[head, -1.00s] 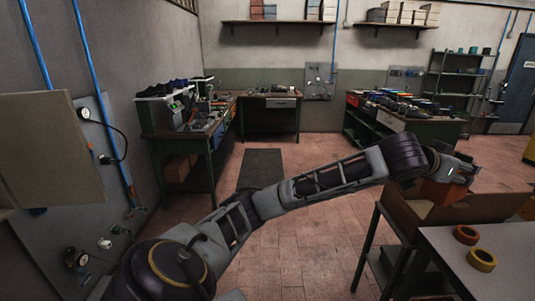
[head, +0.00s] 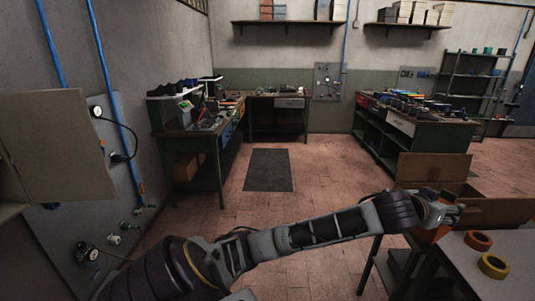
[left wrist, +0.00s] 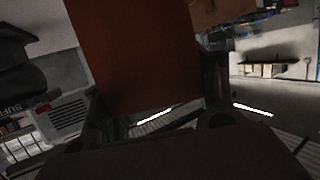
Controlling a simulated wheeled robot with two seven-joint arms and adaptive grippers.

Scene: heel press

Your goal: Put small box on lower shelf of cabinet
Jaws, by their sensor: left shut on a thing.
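My left gripper (head: 447,211) is shut on a small orange box (head: 443,230) at the right of the head view. It holds the box in front of the open carton, by the table edge; the gripper covers part of the box. In the left wrist view the box (left wrist: 140,55) fills the upper middle, between the dark fingers. A beige panel (head: 55,145) stands at the left edge of the head view and may be a door of the cabinet. The cabinet's inside and lower shelf are not visible. My right gripper is not in view.
An open cardboard carton (head: 490,213) and two tape rolls, orange (head: 479,240) and yellow (head: 493,266), are on a grey-topped table (head: 460,262) at right. Workbenches (head: 280,103) stand at the back. The tiled floor around the dark mat (head: 268,170) is clear.

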